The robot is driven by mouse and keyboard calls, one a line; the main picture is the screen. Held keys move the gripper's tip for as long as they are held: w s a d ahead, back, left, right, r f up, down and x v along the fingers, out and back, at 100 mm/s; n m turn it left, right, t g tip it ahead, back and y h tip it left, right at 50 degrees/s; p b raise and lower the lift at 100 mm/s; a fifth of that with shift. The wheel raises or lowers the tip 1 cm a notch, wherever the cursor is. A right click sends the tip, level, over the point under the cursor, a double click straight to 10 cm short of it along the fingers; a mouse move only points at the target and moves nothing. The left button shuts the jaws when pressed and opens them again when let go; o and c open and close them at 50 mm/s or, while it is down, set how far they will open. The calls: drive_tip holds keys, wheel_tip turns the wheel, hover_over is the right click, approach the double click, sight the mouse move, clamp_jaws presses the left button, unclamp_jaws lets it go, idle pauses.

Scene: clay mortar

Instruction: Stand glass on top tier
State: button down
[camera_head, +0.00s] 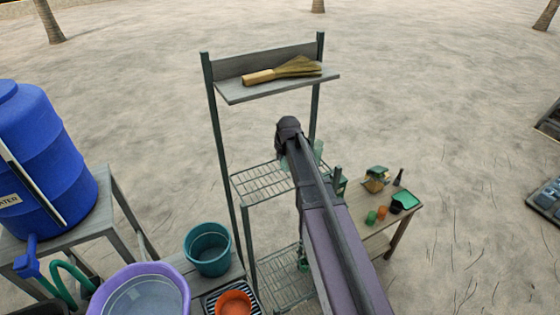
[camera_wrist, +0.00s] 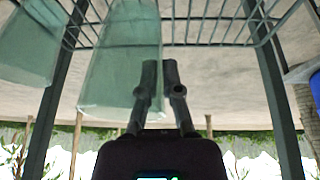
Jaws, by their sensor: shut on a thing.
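My gripper (camera_wrist: 161,66) is shut on the wall of a pale green, see-through glass (camera_wrist: 115,60) in the wrist view, near its edge. The glass flares towards its rim and looks upright, with the picture inverted. A second pale green glass (camera_wrist: 38,45) is beside it, apart from my fingers. In the head view this second glass (camera_head: 318,149) shows right of my arm, over the upper wire tier (camera_head: 258,182) of the rack. My arm hides most of the held glass and my fingertips there. Whether the held glass touches the wires cannot be told.
A wooden shelf (camera_head: 275,88) above the wire tier carries a brush (camera_head: 285,70). Rack posts (camera_head: 222,155) stand close on both sides. A lower wire tier (camera_head: 285,275), a teal bucket (camera_head: 207,250) and a small table (camera_head: 400,225) with cups are nearby.

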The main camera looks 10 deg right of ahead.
drive_tip(key=shift+w, duration=0.45)
drive_tip(key=shift+w, duration=0.3)
drive_tip(key=shift+w+f+b, duration=0.35)
drive_tip(key=shift+f+b, duration=1.5)
drive_tip(key=shift+f, duration=0.05)
drive_tip(key=shift+f, duration=0.15)
drive_tip(key=c, duration=0.8)
unclamp_jaws()
drive_tip(key=shift+r, duration=0.25)
